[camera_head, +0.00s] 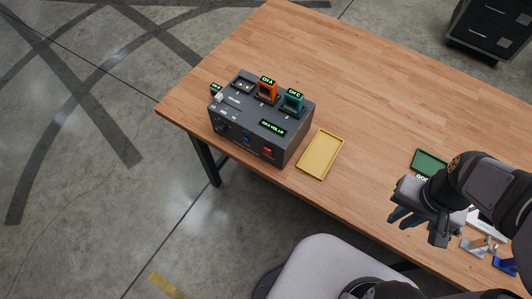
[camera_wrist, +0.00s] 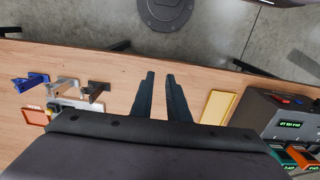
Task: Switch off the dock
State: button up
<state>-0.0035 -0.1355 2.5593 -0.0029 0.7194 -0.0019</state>
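The dock (camera_head: 258,128) is a dark grey box near the table's left front corner. An orange module (camera_head: 267,91) and a teal module (camera_head: 292,102) stand in its top, with lit green labels. A lit green display (camera_head: 272,128) is on the top, and a red control (camera_head: 267,150) and a blue control (camera_head: 246,140) are on the front. The dock is partly visible at the right of the wrist view (camera_wrist: 268,108). My gripper (camera_head: 419,226) is above the table's front right, well right of the dock. Its fingers (camera_wrist: 161,74) are apart and empty.
A yellow tray (camera_head: 320,154) lies between dock and gripper. A green tray (camera_head: 427,161) is partly hidden by my arm. The table's back middle is clear. A black cabinet (camera_head: 490,30) stands behind.

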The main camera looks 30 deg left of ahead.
jog(key=shift+a+f, duration=0.1)
jog(key=shift+f, duration=0.1)
grip_shut()
jog(key=w+a+f+n+t+h+b, duration=0.1)
jog(key=a+f+n+t+h+b, duration=0.4)
jog(key=a+b, duration=0.35)
jog(key=w+a+f+n+t+h+b, duration=0.25)
jog(key=a+f+n+h+b, duration=0.25)
jog(key=a+f+n+b, duration=0.3)
jog(key=s+a+f+n+t+y+b, duration=0.1)
jog(key=s+a+n+t+y+b, duration=0.1)
jog(key=s+a+t+y, duration=0.3)
jog(key=s+a+f+n+t+y+b, duration=0.1)
jog(key=s+a+n+t+y+b, duration=0.2)
jog(key=s+a+t, duration=0.4)
jog(key=s+a+y+b, duration=0.1)
jog(key=s+a, duration=0.3)
jog(key=a, duration=0.6)
jog(key=shift+a+f+y+b, duration=0.3)
jog(key=shift+f+y, duration=0.1)
jog(key=shift+y, duration=0.1)
jog(key=shift+d, duration=0.1)
